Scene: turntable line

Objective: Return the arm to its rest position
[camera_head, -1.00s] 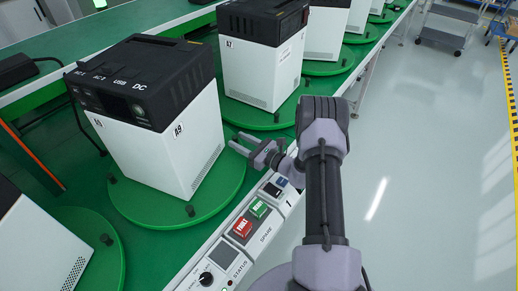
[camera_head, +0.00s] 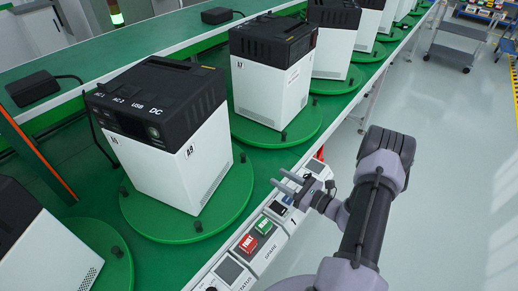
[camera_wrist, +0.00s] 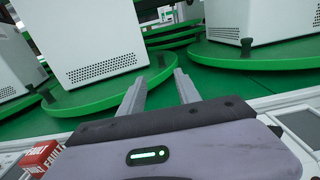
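My gripper (camera_head: 284,184) is over the control strip at the near edge of the line, to the right of the turntable with the nearest full box. Its two fingers are apart with nothing between them. In the wrist view the open fingers (camera_wrist: 163,88) point toward the green turntables, with empty green surface between them. My arm reaches up from the bottom right of the head view, bent at the elbow over the floor.
White boxes with black tops, such as the one marked A9 (camera_head: 168,165), stand on green turntables (camera_head: 188,226). The control strip holds a red FAULT button (camera_head: 248,243) and a green button (camera_head: 264,226). A grey cart (camera_head: 452,42) stands far right.

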